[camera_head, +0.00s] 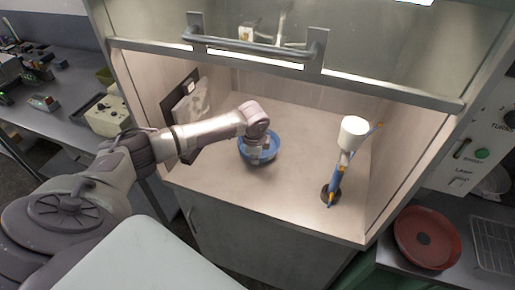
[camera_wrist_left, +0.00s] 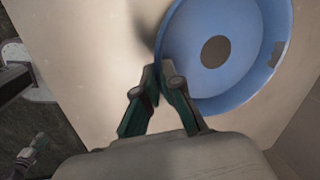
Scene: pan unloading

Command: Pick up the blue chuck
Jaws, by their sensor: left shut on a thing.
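The blue chuck (camera_head: 269,154) is a shallow round blue dish on the floor of the fume cupboard, left of its middle. In the left wrist view the blue chuck (camera_wrist_left: 251,83) fills the upper right, with a dark round spot at its centre. My left gripper (camera_head: 257,158) reaches in from the left and hides part of the chuck's near left side. In the left wrist view my left gripper (camera_wrist_left: 160,78) has its fingertips together at the chuck's left rim, shut on it. My right gripper is not in view.
A white funnel-like cup (camera_head: 353,132) on a blue stand is at the right of the cupboard floor. The raised glass sash with a grey handle (camera_head: 255,46) hangs above my arm. Side walls bound the space. A red pan (camera_head: 427,238) is outside, at the lower right.

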